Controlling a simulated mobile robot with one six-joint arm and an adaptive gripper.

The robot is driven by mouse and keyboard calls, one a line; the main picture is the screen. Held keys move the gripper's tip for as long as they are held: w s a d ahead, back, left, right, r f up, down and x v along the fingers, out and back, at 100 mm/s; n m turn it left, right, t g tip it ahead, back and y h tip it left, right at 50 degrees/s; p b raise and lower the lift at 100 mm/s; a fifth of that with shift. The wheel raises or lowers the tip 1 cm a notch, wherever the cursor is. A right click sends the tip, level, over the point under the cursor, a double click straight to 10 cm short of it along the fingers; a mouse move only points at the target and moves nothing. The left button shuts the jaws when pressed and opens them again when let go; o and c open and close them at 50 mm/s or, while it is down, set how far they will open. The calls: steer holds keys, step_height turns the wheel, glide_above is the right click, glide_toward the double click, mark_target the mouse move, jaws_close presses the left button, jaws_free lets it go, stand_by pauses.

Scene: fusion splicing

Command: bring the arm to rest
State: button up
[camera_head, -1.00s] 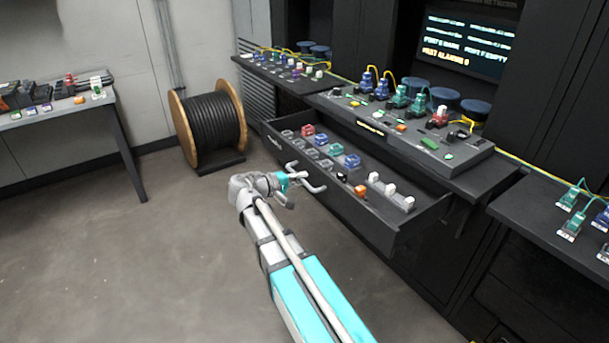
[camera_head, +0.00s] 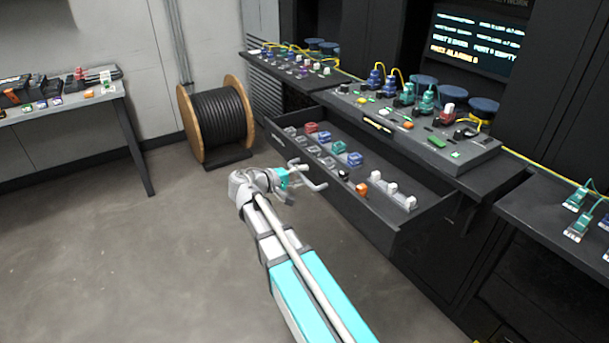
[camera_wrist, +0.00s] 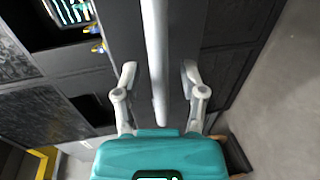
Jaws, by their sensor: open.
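My gripper (camera_head: 304,179) is open and empty in the head view, at the end of my arm, which reaches up from the lower middle of the picture. It is over the floor just left of the open drawer's front.
The open drawer (camera_head: 372,222) holds several small coloured connectors. Above it is a console (camera_head: 470,157) with plugs and yellow cables. A cable spool (camera_head: 218,122) stands behind on the floor. A side table (camera_head: 128,130) is at the left. The floor (camera_head: 130,260) left of my arm is clear.

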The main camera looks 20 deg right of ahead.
steer(key=shift+s, duration=0.15)
steer(key=shift+a, duration=0.1)
steer(key=a+n+t+y, duration=0.1)
steer(key=a+n+t, duration=0.1)
steer(key=a, duration=0.4)
steer(key=s+a+f+m+g+y, duration=0.2)
steer(key=s+f+m+g+y, duration=0.35)
steer(key=s+f+y, duration=1.05)
step_height(320, 180, up, 24)
steer(key=s+h+p, duration=0.1)
steer(key=p, duration=2.1)
steer(key=shift+d+n+h+p, duration=0.25)
steer(key=shift+n+h+p, duration=0.1)
steer(key=shift+h+p, duration=0.05)
steer(key=shift+d, duration=0.1)
